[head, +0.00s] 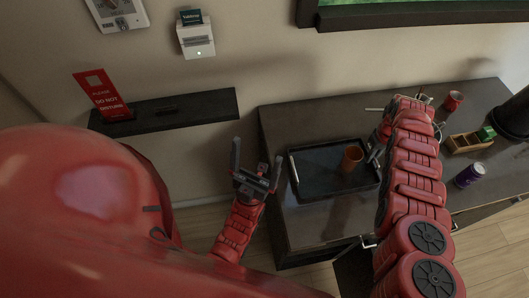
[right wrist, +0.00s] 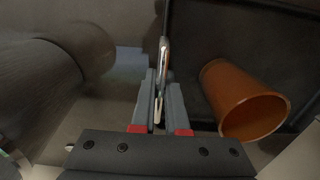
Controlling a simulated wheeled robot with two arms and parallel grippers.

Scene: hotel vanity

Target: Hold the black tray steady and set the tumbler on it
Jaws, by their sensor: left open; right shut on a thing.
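The black tray (head: 312,182) lies flat on the dark vanity top. The orange tumbler (head: 351,159) stands on the tray's right half, apart from any gripper; in the right wrist view it (right wrist: 228,88) is right of the fingers, with its open mouth visible. My right gripper (head: 374,153) is at the tray's right edge, partly hidden by its arm. In the right wrist view its fingers (right wrist: 160,100) are shut on a thin, light-edged part at the tray's side. My left gripper (head: 257,160) is open and empty, left of the tray, fingers pointing up.
Right of my right arm are a red cup (head: 453,101), a wooden box (head: 462,143) with a green item, a purple can (head: 470,175) and a black cylinder (head: 514,115). A dark wall shelf (head: 180,111) holds a red sign (head: 102,95). The vanity's front-left corner is clear.

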